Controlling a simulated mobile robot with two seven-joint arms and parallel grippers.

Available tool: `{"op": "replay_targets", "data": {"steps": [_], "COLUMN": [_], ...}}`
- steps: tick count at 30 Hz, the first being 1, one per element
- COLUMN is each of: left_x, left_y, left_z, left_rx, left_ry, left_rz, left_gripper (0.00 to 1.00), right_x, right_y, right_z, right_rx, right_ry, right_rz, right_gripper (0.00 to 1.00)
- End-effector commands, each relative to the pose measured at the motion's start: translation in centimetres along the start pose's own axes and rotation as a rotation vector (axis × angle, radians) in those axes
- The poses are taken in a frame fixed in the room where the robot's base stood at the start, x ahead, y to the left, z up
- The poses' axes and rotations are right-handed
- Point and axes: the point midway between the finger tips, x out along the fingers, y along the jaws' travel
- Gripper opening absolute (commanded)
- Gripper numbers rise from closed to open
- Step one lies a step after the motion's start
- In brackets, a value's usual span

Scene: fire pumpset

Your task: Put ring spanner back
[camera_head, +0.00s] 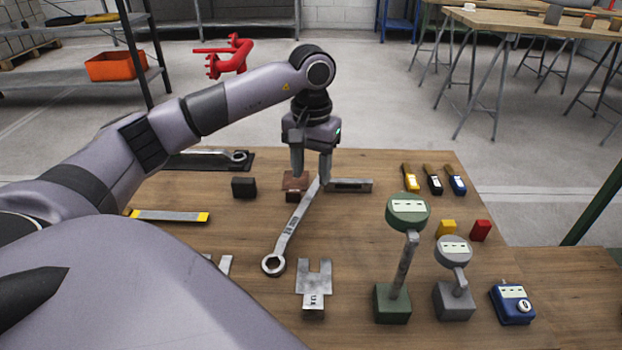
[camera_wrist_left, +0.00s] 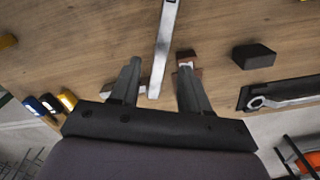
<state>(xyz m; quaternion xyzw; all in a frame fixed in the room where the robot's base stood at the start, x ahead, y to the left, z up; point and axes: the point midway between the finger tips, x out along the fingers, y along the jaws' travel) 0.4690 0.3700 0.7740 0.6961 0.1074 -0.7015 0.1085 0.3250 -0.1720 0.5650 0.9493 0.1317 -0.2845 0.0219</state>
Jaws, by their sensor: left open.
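A grey ring spanner (camera_head: 296,222) lies slantwise over the middle of the wooden table, its ring end toward the front and its other end just below my left gripper (camera_head: 311,172). That gripper points down, open. In the wrist view its two fingers (camera_wrist_left: 160,66) stand on either side of the line of the spanner (camera_wrist_left: 166,40), apart from each other; I cannot tell whether they touch it. A second spanner (camera_head: 238,156) lies in a dark tray (camera_head: 188,164) at the back left; that tray shows in the wrist view too (camera_wrist_left: 300,92). My right gripper is not in view.
A brown block (camera_head: 292,181) and a grey flat bar (camera_head: 352,186) lie by the gripper. A black block (camera_head: 244,187) is left of them. Green (camera_head: 407,212) and grey (camera_head: 454,250) gauges stand at the right, near a blue meter (camera_head: 513,303). A forked plate (camera_head: 314,285) lies in front.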

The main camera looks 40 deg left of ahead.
Motion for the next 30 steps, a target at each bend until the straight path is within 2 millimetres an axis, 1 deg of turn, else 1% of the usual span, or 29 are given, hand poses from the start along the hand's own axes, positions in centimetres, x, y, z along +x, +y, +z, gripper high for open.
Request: {"op": "replay_targets", "data": {"steps": [1,6,9,12,17,30], "left_x": [-1.7,-5.2,-6.7,-7.7,-8.2,-8.2], "left_y": [0.0,0.1,0.0,0.0,0.0,0.0], "left_z": [-0.1,-0.1,-0.1,0.0,0.0,0.0], "left_rx": [0.0,-0.001,-0.001,-0.001,-0.001,-0.001], "left_ry": [0.005,0.003,0.002,0.001,-0.001,-0.001], "left_rz": [0.001,0.001,0.001,0.001,0.0,0.0], "left_gripper": [0.46,0.46,0.46,0.46,0.46,0.46], "right_x": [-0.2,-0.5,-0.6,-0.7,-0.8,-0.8], "right_y": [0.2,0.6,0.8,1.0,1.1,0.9], "right_z": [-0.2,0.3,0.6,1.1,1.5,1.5], "right_rx": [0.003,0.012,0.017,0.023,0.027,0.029], "right_ry": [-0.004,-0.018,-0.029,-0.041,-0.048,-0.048], "right_rz": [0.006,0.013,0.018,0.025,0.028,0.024], "right_gripper": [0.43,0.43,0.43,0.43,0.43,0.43]}}
